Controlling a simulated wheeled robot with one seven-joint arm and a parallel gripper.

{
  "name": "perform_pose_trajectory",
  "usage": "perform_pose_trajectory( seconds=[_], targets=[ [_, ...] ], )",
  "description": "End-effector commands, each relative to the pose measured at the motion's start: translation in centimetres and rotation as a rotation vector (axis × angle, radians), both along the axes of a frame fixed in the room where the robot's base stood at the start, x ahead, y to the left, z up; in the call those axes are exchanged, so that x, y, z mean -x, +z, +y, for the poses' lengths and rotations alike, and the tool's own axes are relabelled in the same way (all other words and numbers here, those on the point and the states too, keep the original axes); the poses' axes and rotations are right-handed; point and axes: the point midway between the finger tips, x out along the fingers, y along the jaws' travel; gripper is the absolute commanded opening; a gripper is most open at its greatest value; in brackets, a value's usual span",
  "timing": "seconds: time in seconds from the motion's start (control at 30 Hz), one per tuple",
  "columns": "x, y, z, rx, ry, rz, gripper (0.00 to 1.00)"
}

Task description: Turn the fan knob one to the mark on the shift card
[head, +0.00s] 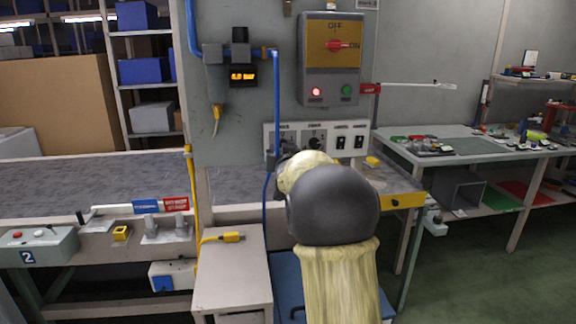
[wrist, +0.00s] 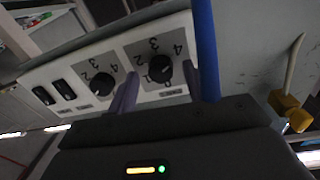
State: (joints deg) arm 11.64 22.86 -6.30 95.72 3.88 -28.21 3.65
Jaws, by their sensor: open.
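The fan knob I take to be knob one (wrist: 159,70) is a round black dial on a white panel (head: 326,137), with a grey scale and numbers around it. My gripper (wrist: 160,74) is open, one finger on either side of this knob; I cannot tell whether they touch it. In the head view, my arm hides most of this knob and the fingers. A second black knob (wrist: 103,84) is beside it, and shows in the head view (head: 315,142). The knob labels are too blurred to read. I cannot make out a shift card.
Two black rocker switches (head: 341,143) sit on the same panel. Above is a grey and yellow box with a red OFF/ON switch (head: 336,45). A blue pipe (head: 276,95) runs close beside the knob and the gripper. A conveyor belt (head: 90,183) lies left, a workbench (head: 470,140) right.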

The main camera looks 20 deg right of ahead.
Motion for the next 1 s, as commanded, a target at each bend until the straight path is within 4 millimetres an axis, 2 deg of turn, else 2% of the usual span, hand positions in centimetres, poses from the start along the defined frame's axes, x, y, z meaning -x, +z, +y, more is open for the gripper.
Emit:
perform_pose_trajectory(
  seconds=[0.17,0.8,1.0],
  targets=[
    [2.3,0.0,0.8,0.0,0.0,-0.001,0.51],
    [13.4,0.0,4.8,-0.001,0.002,0.0,0.51],
    [15.4,0.0,5.5,-0.002,0.001,0.0,0.51]
  ],
)
